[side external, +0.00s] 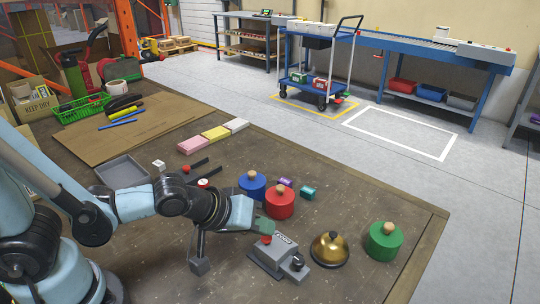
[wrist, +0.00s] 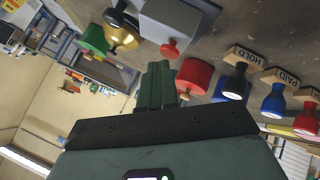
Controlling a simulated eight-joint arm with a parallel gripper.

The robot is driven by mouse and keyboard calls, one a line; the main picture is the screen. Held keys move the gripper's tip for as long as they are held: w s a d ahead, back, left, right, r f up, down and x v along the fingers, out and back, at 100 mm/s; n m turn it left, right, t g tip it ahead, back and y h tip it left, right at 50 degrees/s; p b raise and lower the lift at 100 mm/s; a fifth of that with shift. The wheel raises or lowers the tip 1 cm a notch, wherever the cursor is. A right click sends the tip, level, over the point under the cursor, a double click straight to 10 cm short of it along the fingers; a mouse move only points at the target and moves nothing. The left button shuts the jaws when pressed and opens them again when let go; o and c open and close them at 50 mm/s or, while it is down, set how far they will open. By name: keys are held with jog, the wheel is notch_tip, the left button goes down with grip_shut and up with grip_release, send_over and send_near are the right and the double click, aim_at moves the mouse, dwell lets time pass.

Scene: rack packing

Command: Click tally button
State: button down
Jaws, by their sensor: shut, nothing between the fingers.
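The tally counter is a grey box (side external: 272,258) with a red button (side external: 266,240) on one end and a dark knob (side external: 297,261) at the other. It stands on the table right under my gripper (side external: 264,228). In the wrist view the grey box (wrist: 182,22) and its red button (wrist: 170,48) show just beyond my green fingertips (wrist: 158,75). The fingers are shut together and empty. The tips appear close to the red button; I cannot tell whether they touch it.
A brass bell (side external: 330,250) and a green lidded cylinder (side external: 383,242) stand right of the counter. Red (side external: 279,204) and blue (side external: 252,185) cylinders stand behind it. A grey tray (side external: 122,170) lies to the left. The table's front right corner is clear.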

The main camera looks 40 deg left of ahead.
jog(key=shift+f, duration=0.45)
dwell(0.4)
jog(key=shift+r, duration=0.95)
jog(key=shift+r, duration=0.1)
jog(key=shift+r, duration=2.4)
jog(key=s+a+r+m+g+y, duration=0.1)
jog(key=a+m, duration=0.4)
jog(key=a, duration=0.7)
jog(key=shift+s+a+r+g+y, duration=0.3)
jog(key=shift+s+y, duration=0.55)
jog(key=shift+y, duration=0.05)
